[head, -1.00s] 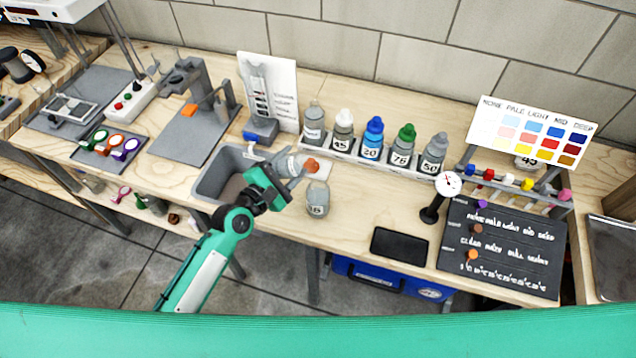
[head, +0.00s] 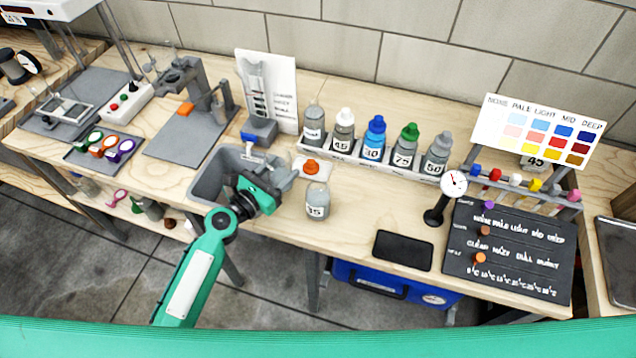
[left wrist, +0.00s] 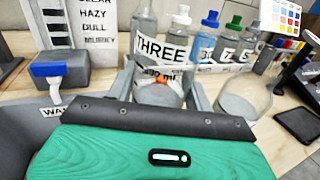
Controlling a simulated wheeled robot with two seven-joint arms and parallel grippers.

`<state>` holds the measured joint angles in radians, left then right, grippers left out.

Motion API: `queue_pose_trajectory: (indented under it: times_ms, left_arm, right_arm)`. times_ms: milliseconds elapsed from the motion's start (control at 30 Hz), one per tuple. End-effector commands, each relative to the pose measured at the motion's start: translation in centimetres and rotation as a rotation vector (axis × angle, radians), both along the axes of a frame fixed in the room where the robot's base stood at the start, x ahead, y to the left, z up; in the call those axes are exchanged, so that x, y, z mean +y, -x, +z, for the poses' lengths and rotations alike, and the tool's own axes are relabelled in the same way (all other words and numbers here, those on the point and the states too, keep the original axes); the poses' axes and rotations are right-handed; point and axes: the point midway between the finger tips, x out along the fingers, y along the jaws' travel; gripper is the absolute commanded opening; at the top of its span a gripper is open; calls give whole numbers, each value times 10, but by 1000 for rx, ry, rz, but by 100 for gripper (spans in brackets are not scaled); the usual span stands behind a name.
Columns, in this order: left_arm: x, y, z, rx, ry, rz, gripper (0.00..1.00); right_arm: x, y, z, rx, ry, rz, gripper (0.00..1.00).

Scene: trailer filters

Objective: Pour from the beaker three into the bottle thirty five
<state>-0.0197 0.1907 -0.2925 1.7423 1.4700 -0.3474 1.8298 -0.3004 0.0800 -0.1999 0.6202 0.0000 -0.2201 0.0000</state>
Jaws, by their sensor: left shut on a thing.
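My left gripper (head: 287,176) is over the right end of the grey sink and is shut on beaker three. In the left wrist view the clear beaker (left wrist: 160,92) with its "THREE" label (left wrist: 162,49) stands between the fingers. In the head view the gripper mostly hides it, and I cannot tell its contents. Bottle thirty five (head: 317,204), a clear open jar marked 35, stands on the bench just right of the gripper, apart from it. It also shows in the left wrist view (left wrist: 246,100). My right gripper is not in view.
An orange cap (head: 312,168) lies on a white pad behind the jar. Several labelled bottles stand in a white rack (head: 372,163) at the back. The grey sink (head: 207,180) is under the gripper. A black pad (head: 403,250) and a dial stand (head: 435,217) are right.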

Motion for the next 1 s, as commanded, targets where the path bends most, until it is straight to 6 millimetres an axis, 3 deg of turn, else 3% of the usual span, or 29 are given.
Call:
queue_pose_trajectory:
  times_ms: [167,600,1000]
  left_arm:
    - [1,-1,6,19,31,1,19]
    - [1,-1,51,19,32,1,19]
    - [1,-1,49,19,31,1,19]
  right_arm:
    - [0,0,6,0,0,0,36]
    - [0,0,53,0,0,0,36]
    - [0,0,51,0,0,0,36]
